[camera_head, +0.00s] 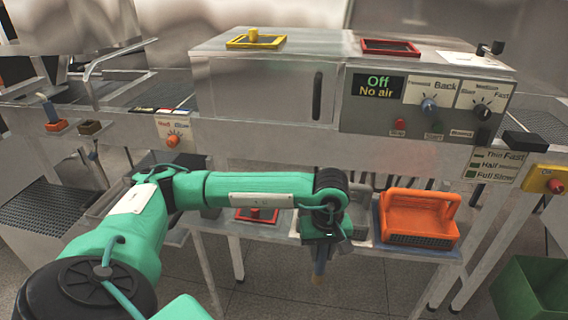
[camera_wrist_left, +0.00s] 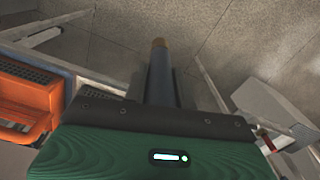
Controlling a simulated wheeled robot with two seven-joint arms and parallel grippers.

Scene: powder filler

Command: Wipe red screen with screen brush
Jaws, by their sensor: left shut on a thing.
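My left gripper (camera_head: 321,248) hangs pointing down in front of the machine's lower shelf and is shut on the screen brush (camera_head: 319,268), of which a bluish shaft and a tan end show below the fingers. In the left wrist view, the brush (camera_wrist_left: 159,72) is a dark rod with a brown tip between the fingers; I cannot tell its bristles. A red-framed screen (camera_head: 390,47) lies flat on top of the metal machine at the right. Another red frame with a red knob (camera_head: 256,213) lies on the lower shelf, partly behind my arm. My right gripper is not in view.
A yellow frame (camera_head: 256,41) lies on the machine's top left. An orange open-topped carrier (camera_head: 418,219) stands on the lower shelf, right of my gripper. A control panel (camera_head: 425,105) reads "Off, No air". A green bin (camera_head: 530,290) stands at the lower right.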

